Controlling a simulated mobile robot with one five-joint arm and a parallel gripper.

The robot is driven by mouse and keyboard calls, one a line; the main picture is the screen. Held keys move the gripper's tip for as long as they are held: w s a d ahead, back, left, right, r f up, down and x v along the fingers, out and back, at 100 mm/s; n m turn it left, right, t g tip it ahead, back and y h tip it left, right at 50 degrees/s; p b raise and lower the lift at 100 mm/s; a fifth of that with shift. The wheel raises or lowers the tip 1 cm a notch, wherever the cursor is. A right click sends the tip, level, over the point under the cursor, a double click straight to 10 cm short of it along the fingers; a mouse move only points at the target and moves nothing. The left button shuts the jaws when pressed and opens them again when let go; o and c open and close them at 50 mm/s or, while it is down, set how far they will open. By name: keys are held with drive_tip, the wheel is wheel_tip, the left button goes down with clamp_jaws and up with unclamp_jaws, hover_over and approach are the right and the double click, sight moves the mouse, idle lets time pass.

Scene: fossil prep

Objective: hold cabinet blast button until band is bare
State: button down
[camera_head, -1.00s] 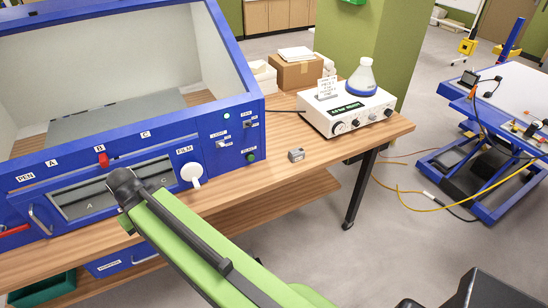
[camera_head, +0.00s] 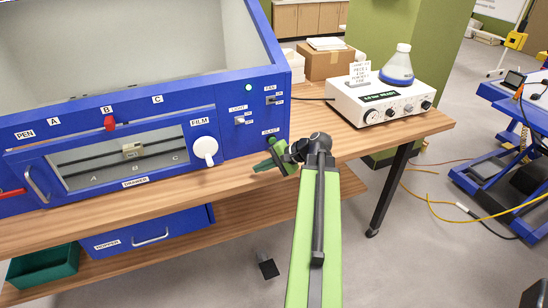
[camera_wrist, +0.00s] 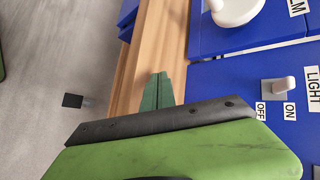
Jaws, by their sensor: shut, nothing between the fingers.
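The blue cabinet (camera_head: 235,160) has a green button (camera_head: 271,141) under its BLAST label, at the lower right of its front. My gripper (camera_head: 258,167) is shut and empty, just below and in front of this button, with its dark green fingertips toward the left. I cannot tell whether it touches the cabinet. In the wrist view, the shut fingers (camera_wrist: 160,78) lie over the wooden bench edge, left of the cabinet's LIGHT switch (camera_wrist: 278,88); the blast button is not seen there. A small beige block (camera_head: 132,150) shows behind the drawer window, between B and C. No band can be made out.
A white FILM knob (camera_head: 205,149) sticks out left of my gripper. A PEN–A–B–C slider with a red handle (camera_head: 109,123) stands near B. A white control box (camera_head: 382,100) with a flask stands on the bench (camera_head: 430,122) at right. A hopper drawer (camera_head: 150,235) is below.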

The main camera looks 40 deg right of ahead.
sight(272, 141)
drive_tip(key=s+d+m+t+h+b, duration=0.1)
drive_tip(key=s+d+m+t, duration=0.2)
drive_tip(key=d, duration=0.6)
drive_tip(key=s, duration=0.2)
drive_tip(key=shift+s+r+b, duration=0.3)
drive_tip(key=shift+r+b, duration=0.1)
drive_tip(key=shift+w+d, duration=0.15)
drive_tip(key=shift+w+d, duration=0.55)
drive_tip(key=shift+w, duration=0.8)
drive_tip(key=shift+w+d, duration=0.5)
drive_tip(key=shift+w, duration=0.8)
drive_tip(key=shift+w+d, duration=0.55)
drive_tip(key=shift+w, duration=0.8)
drive_tip(key=shift+w+d, duration=0.1)
drive_tip(key=shift+w, duration=0.4)
drive_tip(key=shift+w+d, duration=0.2)
drive_tip(key=shift+w, duration=0.2)
idle(1.5)
